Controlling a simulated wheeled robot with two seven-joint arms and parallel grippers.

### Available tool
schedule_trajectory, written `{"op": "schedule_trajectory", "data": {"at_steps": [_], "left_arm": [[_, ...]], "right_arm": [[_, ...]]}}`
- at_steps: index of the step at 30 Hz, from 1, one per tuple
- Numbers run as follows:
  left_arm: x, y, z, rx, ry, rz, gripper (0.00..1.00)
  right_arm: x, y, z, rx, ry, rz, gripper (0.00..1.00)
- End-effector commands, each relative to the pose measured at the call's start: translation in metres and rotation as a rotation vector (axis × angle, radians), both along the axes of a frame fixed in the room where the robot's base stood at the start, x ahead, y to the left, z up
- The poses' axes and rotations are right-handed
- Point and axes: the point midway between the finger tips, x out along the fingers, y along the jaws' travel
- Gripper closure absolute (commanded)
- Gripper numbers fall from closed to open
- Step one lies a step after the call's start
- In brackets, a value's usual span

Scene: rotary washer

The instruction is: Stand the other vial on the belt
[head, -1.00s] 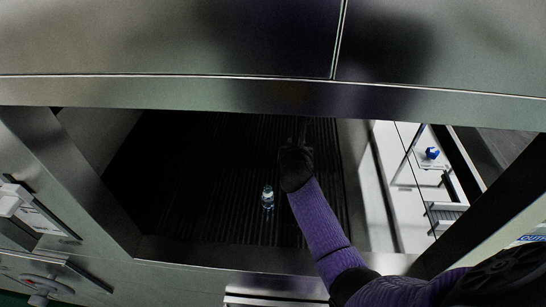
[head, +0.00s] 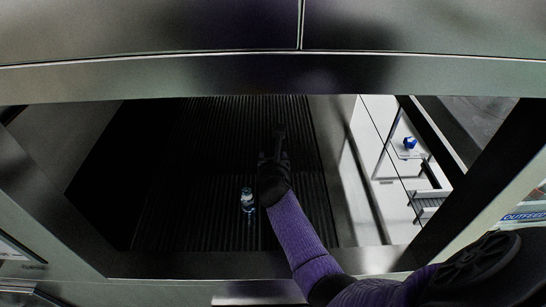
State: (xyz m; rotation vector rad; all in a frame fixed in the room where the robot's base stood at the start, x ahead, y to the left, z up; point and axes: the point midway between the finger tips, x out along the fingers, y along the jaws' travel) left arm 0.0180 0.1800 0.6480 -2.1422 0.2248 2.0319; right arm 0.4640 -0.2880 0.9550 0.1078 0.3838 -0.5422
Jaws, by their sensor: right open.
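A small clear vial (head: 247,201) with a bluish tint is on the dark ribbed belt (head: 205,165) inside the machine; it looks upright. My right gripper (head: 280,130) reaches through the opening and is over the belt, beyond the vial and to its right in the picture. It is open, and I see nothing between its fingers, though it is dark there. My right wrist is close beside the vial in the picture; whether they touch I cannot tell. I cannot make out a second vial. My left gripper is out of view.
A metal frame surrounds the opening, with a crossbeam (head: 200,74) above and a sill (head: 190,264) in front. The left of the chamber is in deep shadow. Right of the machine, a blue object (head: 410,143) sits on a pale stand. An "OUTFEED" sign (head: 524,217) is at far right.

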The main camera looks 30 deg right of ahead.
Motion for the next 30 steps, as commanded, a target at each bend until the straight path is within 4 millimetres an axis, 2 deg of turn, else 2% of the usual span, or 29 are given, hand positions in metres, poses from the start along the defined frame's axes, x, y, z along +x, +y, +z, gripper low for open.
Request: {"op": "schedule_trajectory", "data": {"at_steps": [5,12,18,22,30], "left_arm": [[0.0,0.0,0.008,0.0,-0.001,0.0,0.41],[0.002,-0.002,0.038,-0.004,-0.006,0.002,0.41],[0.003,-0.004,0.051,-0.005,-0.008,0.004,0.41],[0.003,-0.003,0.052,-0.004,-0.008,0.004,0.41],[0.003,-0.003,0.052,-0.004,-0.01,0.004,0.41]], "right_arm": [[-0.004,0.003,0.008,0.0,0.0,0.0,0.37],[-0.051,0.031,0.034,0.001,0.001,0.001,0.37],[-0.085,0.052,0.047,-0.001,0.0,0.0,0.37],[-0.094,0.057,0.05,0.001,0.0,0.0,0.37],[-0.095,0.058,0.05,0.0,0.0,-0.001,0.37]]}}
